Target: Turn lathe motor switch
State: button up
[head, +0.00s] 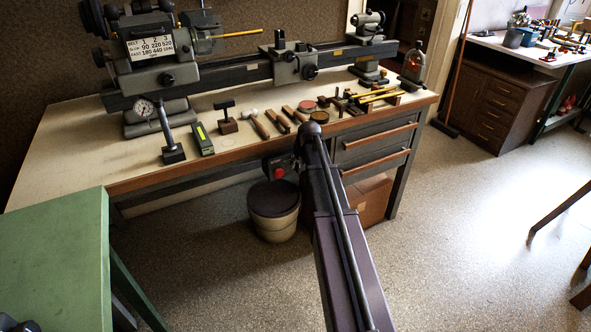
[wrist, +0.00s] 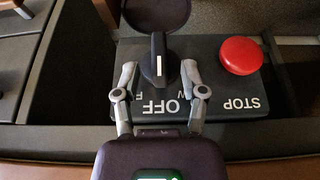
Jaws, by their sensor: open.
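The lathe motor switch is a black knob (wrist: 159,62) with a white line, on a dark switch box (wrist: 222,88) in the wrist view. The label OFF is below the knob, and part of another label shows left of it. A round red button (wrist: 241,56) marked STOP sits to the right. My gripper (wrist: 159,72) is open, one finger on each side of the knob. I cannot tell whether the fingers touch it. In the head view the red button (head: 278,172) shows under the bench edge, and my arm hides the gripper.
The lathe (head: 225,75) stands on the workbench (head: 75,140), with several hand tools along its front. Drawers (head: 375,145) are right of my arm. A round bin (head: 273,208) stands below the switch box. A green table (head: 60,235) is at front left. Floor is open at right.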

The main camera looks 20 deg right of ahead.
jog(key=shift+w+f, duration=0.1)
jog(key=shift+f, duration=0.2)
